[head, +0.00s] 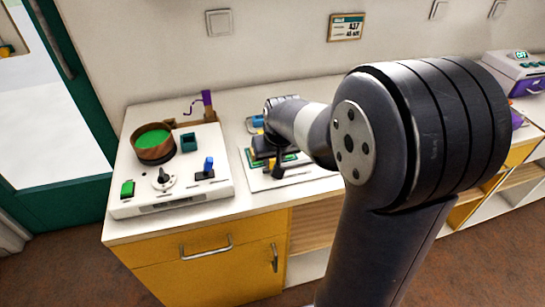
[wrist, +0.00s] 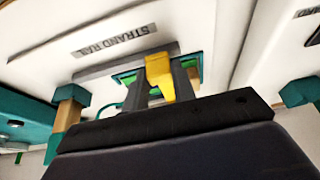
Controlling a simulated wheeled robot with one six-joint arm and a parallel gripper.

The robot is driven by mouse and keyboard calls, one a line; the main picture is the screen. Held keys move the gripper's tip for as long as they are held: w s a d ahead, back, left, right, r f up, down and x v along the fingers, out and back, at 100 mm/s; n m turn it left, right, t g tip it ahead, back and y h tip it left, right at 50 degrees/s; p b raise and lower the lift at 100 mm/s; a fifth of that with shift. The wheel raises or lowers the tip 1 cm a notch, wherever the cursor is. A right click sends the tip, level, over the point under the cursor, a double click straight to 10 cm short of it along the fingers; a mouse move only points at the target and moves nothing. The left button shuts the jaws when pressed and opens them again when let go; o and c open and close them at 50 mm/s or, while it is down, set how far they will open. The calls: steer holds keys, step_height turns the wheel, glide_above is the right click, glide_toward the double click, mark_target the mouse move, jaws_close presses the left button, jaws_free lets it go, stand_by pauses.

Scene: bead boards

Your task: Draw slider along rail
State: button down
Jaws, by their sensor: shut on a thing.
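The slider (wrist: 158,68) is a yellow block in the wrist view, sitting at a grey rail (wrist: 95,72) on a white board (wrist: 45,62) labelled "STRAND RAIL". My gripper (wrist: 162,84) has its two dark fingers on either side of the slider and is shut on it. In the head view my gripper (head: 275,168) is over the white board (head: 255,185), and my arm hides much of it. The rail's far extent is partly hidden behind the fingers.
A teal-topped post (wrist: 70,97) stands left of the rail in the wrist view. Left of the board in the head view is a white panel (head: 140,200) with a wooden bowl (head: 153,146), a knob and switches. A purple-handled device (head: 525,85) stands far right.

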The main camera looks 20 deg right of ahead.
steer(key=shift+a, duration=0.1)
steer(key=c, duration=1.2)
jaws_free()
steer(key=shift+a, duration=0.1)
steer(key=shift+o, duration=0.2)
steer(key=p+v, duration=0.1)
steer(key=v, duration=0.9)
steer(key=shift+s+r, duration=0.25)
steer(key=shift+r, duration=0.1)
steer(key=shift+f, duration=0.1)
